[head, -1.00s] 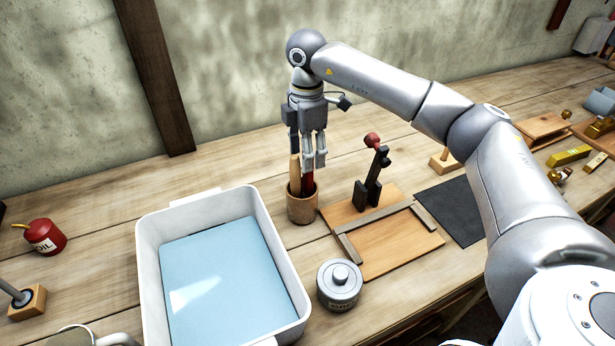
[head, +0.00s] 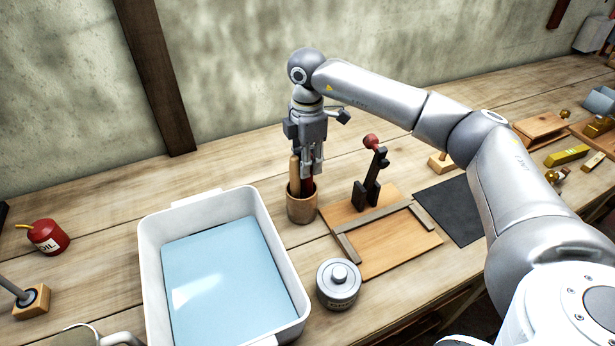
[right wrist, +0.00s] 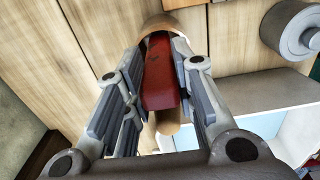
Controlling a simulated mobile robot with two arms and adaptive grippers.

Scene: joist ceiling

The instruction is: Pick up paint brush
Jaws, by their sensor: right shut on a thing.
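A round wooden cup (head: 302,208) stands on the bench behind the white tub and holds upright handled tools. One is a red handle (head: 309,184), which I take for the paint brush; beside it is a light wooden handle (head: 294,172). My right gripper (head: 313,168) points down over the cup and is shut on the red handle. In the right wrist view the red handle (right wrist: 160,82) lies between the fingers, with the wooden handle (right wrist: 168,123) near it and the cup (right wrist: 160,22) beyond. The brush's lower end is hidden in the cup. My left gripper is not in view.
A white tub (head: 150,262) with a blue bottom stands left of the cup. A lidded metal tin (head: 338,285) is in front. A wooden board (head: 395,245) with a dark upright clamp (head: 369,185) is close on the right. A red oil can (head: 47,237) stands far left.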

